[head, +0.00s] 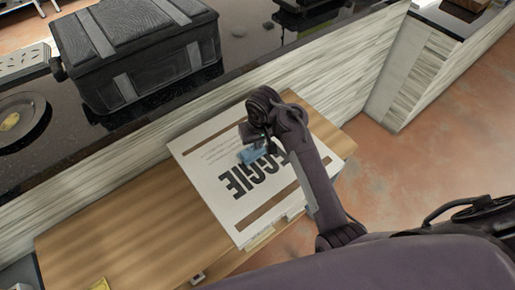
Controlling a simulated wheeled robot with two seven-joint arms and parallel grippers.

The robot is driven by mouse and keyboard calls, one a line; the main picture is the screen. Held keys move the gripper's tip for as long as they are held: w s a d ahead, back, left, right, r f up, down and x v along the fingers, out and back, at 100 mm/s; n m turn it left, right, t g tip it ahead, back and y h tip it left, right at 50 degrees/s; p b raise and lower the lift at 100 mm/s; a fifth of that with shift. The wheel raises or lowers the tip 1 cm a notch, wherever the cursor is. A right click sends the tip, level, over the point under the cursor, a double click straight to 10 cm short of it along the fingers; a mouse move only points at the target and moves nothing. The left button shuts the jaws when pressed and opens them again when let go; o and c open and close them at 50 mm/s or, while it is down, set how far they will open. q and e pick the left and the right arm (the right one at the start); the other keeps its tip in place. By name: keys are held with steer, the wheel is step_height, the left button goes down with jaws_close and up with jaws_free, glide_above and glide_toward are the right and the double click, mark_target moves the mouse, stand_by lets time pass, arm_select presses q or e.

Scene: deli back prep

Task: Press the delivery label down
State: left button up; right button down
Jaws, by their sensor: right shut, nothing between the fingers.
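A white box (205,168) with large dark lettering and brown stripes lies on the wooden counter. My right arm reaches in from the lower right over it. My right gripper (247,146) is shut and empty, over the middle of the box top. A small light-blue piece (253,154) shows right at the fingertips, partly covered by the gripper; it may be the delivery label. I cannot tell whether the fingertips touch it or hover just above. My left gripper is not in view.
A black insulated bag (135,50) with grey straps stands on the dark raised counter at the back left. A round dark pan (20,118) is left of it. The wooden counter (120,225) is mostly clear left of the box. Open floor lies at the right.

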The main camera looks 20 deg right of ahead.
steer(key=shift+s+f+b, duration=0.1)
steer(key=shift+f+b, duration=0.2)
steer(key=shift+f, duration=0.4)
stand_by(0.5)
steer(key=shift+s+f+p, duration=0.2)
steer(key=shift+p, duration=0.25)
stand_by(1.1)
steer(key=shift+w+r+p, duration=0.25)
steer(key=shift+r+p, duration=0.25)
steer(key=shift+r, duration=0.7)
steer(key=shift+r, duration=0.1)
steer(key=shift+r, duration=2.5)
